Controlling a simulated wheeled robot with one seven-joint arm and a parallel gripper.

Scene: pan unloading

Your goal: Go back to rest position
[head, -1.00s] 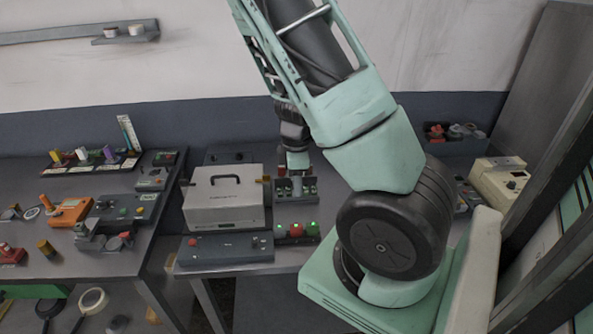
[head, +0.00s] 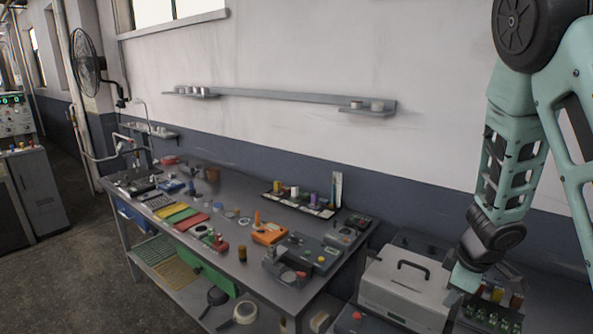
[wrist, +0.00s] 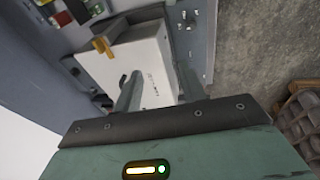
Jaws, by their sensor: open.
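My gripper (head: 464,280) is at the lower right of the head view, by the right side of a light grey box with a dark top handle (head: 410,266). The fingertips are hard to make out there. In the wrist view my gripper (wrist: 158,74) has its two fingers apart, with nothing held between them. The box (wrist: 150,62) shows beyond the fingers, with a yellow latch (wrist: 103,45) at its edge. The gap between fingers and box is hard to judge.
A dark rack with small coloured bottles (head: 492,316) stands right of the box. The left workbench (head: 215,248) holds several trays, tools and an orange device (head: 269,234). A wall shelf (head: 366,110) is above. Open floor (head: 75,265) lies at the left.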

